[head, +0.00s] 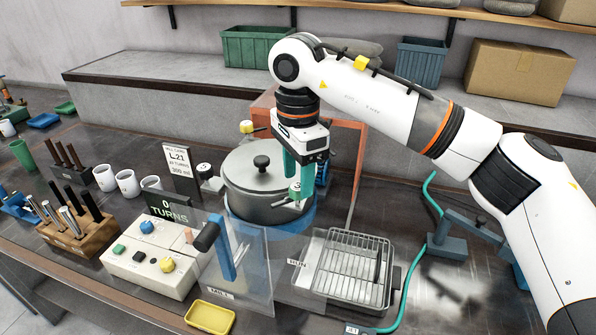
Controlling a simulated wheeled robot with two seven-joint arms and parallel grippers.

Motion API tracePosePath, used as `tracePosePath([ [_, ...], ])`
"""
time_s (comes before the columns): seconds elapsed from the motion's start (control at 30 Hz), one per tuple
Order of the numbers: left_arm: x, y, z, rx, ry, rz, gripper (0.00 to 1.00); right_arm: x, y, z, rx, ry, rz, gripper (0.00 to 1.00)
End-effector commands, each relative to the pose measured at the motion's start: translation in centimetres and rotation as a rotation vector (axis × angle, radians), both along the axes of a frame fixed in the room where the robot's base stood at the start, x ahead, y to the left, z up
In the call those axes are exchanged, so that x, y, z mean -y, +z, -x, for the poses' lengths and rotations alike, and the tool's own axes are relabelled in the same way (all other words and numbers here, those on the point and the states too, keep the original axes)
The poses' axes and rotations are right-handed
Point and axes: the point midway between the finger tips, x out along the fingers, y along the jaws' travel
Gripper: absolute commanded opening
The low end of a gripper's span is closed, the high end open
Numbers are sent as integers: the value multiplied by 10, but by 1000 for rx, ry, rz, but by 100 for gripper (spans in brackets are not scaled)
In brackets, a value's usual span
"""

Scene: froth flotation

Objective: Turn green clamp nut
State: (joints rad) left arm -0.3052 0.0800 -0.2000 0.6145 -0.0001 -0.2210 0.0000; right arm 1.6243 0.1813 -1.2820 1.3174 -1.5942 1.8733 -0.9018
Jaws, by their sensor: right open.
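The lidded grey pot (262,201) stands behind the clear panel, with a black knob on its lid. A green clamp nut (296,187) with a pale marked top sits at the pot's right front rim. My right gripper (299,178) comes down over it, its teal fingers open and pointing down around the nut. I cannot tell whether the fingers touch it. A yellow nut (247,127) shows at the pot's back, and a dark nut with a white marked top (204,170) at its left. My left gripper is out of view.
A control box (147,265) with knobs and a counter reading 0 turns (170,210) stand front left. The clear panel (250,268) stands in front of the pot. A wire rack tray (345,268) and green hose (408,285) lie right. White cups (127,182) stand left.

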Motion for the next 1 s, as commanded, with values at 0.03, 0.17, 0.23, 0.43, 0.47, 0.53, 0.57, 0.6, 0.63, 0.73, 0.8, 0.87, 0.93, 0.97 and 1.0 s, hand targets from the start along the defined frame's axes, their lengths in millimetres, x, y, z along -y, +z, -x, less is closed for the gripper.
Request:
tracePosePath([
  [0.03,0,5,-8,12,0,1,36,1,-4,0,-2,-1,1,50],
  [0.17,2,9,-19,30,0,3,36,0,-13,0,0,1,-1,50],
  [0.23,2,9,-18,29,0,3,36,0,-15,0,0,1,0,50],
  [0.43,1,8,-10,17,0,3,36,0,-17,0,1,0,0,50],
  [0.47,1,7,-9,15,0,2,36,0,-16,0,1,0,0,50],
  [0.53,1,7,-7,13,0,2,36,0,-16,0,1,0,0,40],
  [0.57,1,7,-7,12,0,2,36,0,-16,0,1,0,0,35],
  [0.6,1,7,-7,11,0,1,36,0,-16,0,1,0,0,29],
  [0.63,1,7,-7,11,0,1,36,0,-16,0,1,0,0,24],
  [0.73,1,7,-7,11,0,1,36,0,-16,0,1,0,0,7],
  [0.8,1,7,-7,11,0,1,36,0,-16,0,1,0,0,5],
  [0.87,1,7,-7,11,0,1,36,0,-16,0,1,-2,0,5],
  [0.93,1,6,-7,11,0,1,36,0,-17,0,1,-9,0,5],
  [0.97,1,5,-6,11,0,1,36,0,-17,0,1,-14,0,5],
  [1.0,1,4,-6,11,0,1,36,0,-17,0,1,-24,0,5],
])
